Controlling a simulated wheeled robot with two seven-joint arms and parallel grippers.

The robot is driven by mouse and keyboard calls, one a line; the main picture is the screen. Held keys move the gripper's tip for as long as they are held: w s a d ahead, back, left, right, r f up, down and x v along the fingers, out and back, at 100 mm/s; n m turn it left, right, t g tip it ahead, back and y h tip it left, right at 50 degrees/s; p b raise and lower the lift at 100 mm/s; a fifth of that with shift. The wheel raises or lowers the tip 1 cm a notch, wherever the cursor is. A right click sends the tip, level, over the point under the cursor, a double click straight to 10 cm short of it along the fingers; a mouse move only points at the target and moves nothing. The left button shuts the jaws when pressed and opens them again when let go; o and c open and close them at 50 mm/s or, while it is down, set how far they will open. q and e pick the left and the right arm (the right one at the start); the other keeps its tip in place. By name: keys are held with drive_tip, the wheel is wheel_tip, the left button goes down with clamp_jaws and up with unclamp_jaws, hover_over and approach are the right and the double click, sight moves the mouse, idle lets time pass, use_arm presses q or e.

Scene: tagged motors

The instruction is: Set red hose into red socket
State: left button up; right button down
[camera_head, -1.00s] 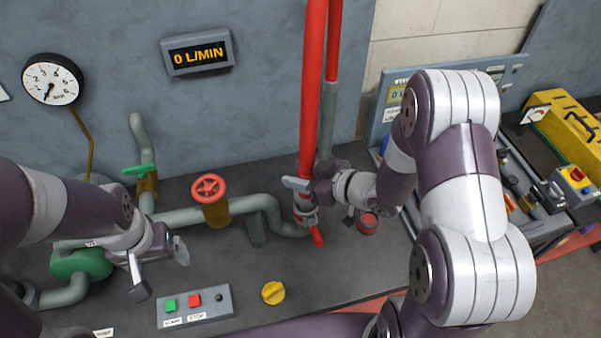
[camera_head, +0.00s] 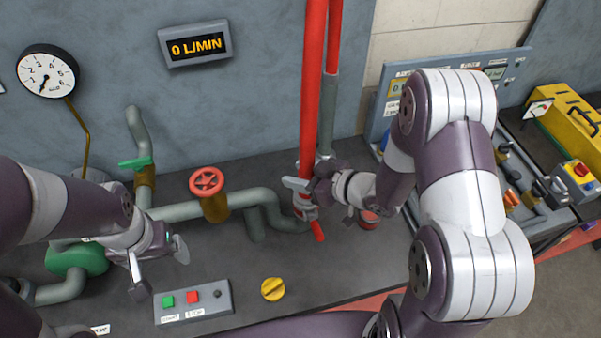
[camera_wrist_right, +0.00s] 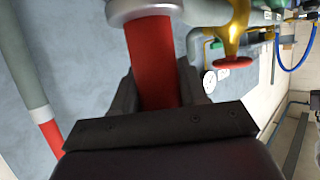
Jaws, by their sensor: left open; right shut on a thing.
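The red hose (camera_head: 313,85) hangs from the top of the head view. My right gripper (camera_head: 303,188) is shut on its lower part. The right wrist view shows the red hose (camera_wrist_right: 151,60) between the fingers, beside a grey collar (camera_wrist_right: 143,9). In the head view the collar lies just below the fingers, near the grey pipe's end, with a short red piece (camera_head: 318,231) beside it. I cannot tell whether the hose end is seated. My left gripper (camera_head: 160,268) is open and empty.
A second red-and-grey pipe (camera_head: 327,110) stands close behind the hose. A red-wheeled valve (camera_head: 207,181) sits on the grey pipe to the left. A button box (camera_head: 193,301) and yellow knob (camera_head: 273,289) are in front. Bench between them and the pipe is clear.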

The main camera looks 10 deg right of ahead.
drive_tip(key=shift+f, duration=0.3)
drive_tip(key=c, duration=0.5)
unclamp_jaws()
drive_tip(key=shift+d, duration=0.1)
